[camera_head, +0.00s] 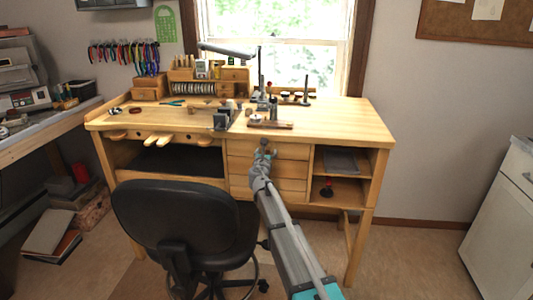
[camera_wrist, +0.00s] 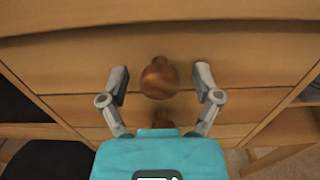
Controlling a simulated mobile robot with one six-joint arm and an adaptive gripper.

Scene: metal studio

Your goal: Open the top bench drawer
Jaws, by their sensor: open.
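The wooden jeweller's bench (camera_head: 330,118) stands under the window. Its stack of drawers is in the middle, and the top drawer (camera_head: 291,150) looks closed. In the wrist view the top drawer front (camera_wrist: 60,62) fills the upper part, with a round copper-brown knob (camera_wrist: 159,78) in the middle. My gripper (camera_wrist: 160,80) is open, with one finger on each side of the knob and a gap on both sides. In the head view my gripper (camera_head: 265,149) is at the top drawer front and hides its knob.
A black office chair (camera_head: 185,225) stands left of my arm before the bench. Open shelves (camera_head: 342,162) are right of the drawers. Tools and a small vise (camera_head: 222,120) stand on the bench top. A lower drawer's knob (camera_wrist: 161,118) shows below. Floor to the right is free.

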